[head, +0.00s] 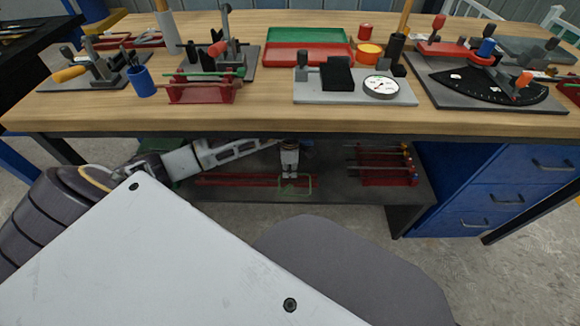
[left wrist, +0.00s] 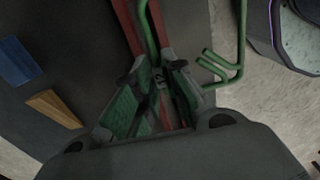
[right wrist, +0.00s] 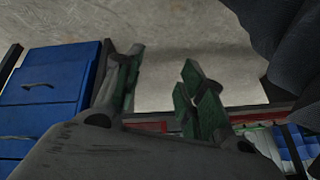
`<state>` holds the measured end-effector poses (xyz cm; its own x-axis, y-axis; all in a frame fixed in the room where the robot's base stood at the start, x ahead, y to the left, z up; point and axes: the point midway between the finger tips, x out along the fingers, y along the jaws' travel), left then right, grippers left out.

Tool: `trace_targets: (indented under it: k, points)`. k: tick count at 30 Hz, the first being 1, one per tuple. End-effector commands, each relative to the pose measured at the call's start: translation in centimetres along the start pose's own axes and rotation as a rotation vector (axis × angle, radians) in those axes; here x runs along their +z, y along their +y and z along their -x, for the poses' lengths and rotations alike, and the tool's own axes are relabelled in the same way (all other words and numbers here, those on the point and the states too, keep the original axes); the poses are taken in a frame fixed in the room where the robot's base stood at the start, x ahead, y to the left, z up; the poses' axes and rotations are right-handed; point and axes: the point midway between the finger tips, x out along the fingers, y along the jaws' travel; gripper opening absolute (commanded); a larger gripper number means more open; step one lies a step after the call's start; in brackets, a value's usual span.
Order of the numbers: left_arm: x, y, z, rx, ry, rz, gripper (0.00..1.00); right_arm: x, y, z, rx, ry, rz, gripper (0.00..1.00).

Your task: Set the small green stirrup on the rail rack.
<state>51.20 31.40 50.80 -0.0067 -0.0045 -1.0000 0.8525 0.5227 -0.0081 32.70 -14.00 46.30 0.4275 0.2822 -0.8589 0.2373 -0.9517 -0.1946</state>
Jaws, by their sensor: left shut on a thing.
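The small green stirrup (head: 297,187) is a thin bent-rod loop at my left gripper (head: 289,176), by the lower shelf under the bench. In the left wrist view, green rod (left wrist: 226,70) shows right of the fingers, and another piece (left wrist: 148,35) runs up from between them. The left gripper (left wrist: 158,82) is shut on the stirrup. Two red rails, seemingly the rail rack (head: 235,181), lie along the shelf left of and behind the stirrup; they pass under the fingers (left wrist: 126,22). I cannot tell whether stirrup and rails touch. My right gripper (right wrist: 160,85) is open and empty.
The lower shelf (head: 335,185) is dark and partly bare. A red rack with several rods (head: 387,166) stands on its right part. The wooden benchtop (head: 270,115) overhangs my left arm. Blue drawers (head: 492,190) stand at the right. Blue (left wrist: 17,62) and tan (left wrist: 54,108) blocks show beside the rails.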

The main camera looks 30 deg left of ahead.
Motion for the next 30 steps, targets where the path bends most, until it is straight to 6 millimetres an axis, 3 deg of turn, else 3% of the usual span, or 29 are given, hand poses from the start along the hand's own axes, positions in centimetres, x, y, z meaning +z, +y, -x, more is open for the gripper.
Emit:
trace_targets:
  k: [9,28,30]
  points:
    - [0.1,3.9,0.0,0.001,-0.001,0.002,0.0,0.9,0.0,-2.1,-0.018,0.041,-0.02,0.4]
    - [0.1,5.2,0.0,0.001,-0.001,0.001,0.0,1.0,0.0,-2.6,-0.024,0.058,-0.026,0.4]
    - [0.1,5.2,-0.7,-0.002,0.0,-0.001,0.0,1.3,0.1,-3.3,-0.028,0.072,-0.031,0.4]
